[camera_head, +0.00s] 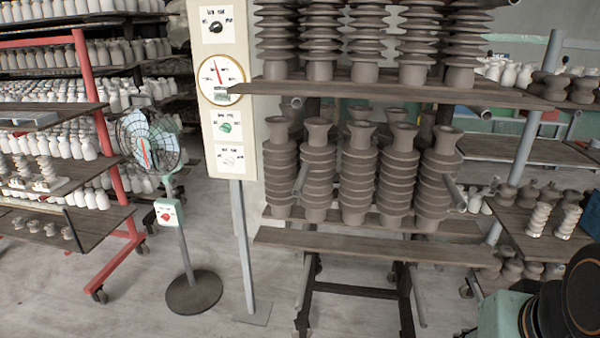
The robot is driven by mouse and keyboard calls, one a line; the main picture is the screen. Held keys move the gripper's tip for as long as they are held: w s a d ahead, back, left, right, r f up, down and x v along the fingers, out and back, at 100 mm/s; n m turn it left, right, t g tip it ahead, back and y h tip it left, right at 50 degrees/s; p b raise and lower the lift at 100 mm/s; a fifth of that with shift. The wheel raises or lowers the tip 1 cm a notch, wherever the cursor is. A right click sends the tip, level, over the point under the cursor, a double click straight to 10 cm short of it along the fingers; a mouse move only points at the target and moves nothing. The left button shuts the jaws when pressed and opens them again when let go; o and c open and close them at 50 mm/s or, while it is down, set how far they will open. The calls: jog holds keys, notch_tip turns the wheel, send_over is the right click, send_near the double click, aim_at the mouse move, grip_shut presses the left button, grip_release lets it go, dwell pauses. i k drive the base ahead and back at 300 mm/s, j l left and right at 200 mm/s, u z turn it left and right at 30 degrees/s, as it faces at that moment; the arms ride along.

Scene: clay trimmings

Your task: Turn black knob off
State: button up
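The black knob (216,27) is at the top of a tall cream control panel (238,100) on a grey post, left of centre. It sits on a white plate with small markings. The knob is too small to read which setting it points to. Below it on the same panel are a round gauge (220,78), a green knob (226,127) and a pale knob (230,158). My gripper is out of view; dark and pale green parts, probably of my arm, show at the lower right corner, far from the panel.
A standing fan (148,140) with a red-knobbed box (168,213) stands left of the panel. A wheeled rack of ribbed brown clay pieces (360,175) is close on its right. Shelves of white pieces (70,146) are at left. The floor in front (130,310) is clear.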

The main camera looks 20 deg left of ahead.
aim_at(216, 28)
jog(key=j+u, duration=0.1)
jog(key=u, duration=1.2)
jog(key=i+j+z, duration=0.1)
jog(key=i+j, duration=0.25)
jog(key=i+j+z, duration=0.1)
jog(key=i+j, duration=0.25)
jog(key=j, duration=0.25)
jog(key=i+j+z, duration=0.1)
jog(key=i+j, duration=0.25)
jog(key=j, duration=0.15)
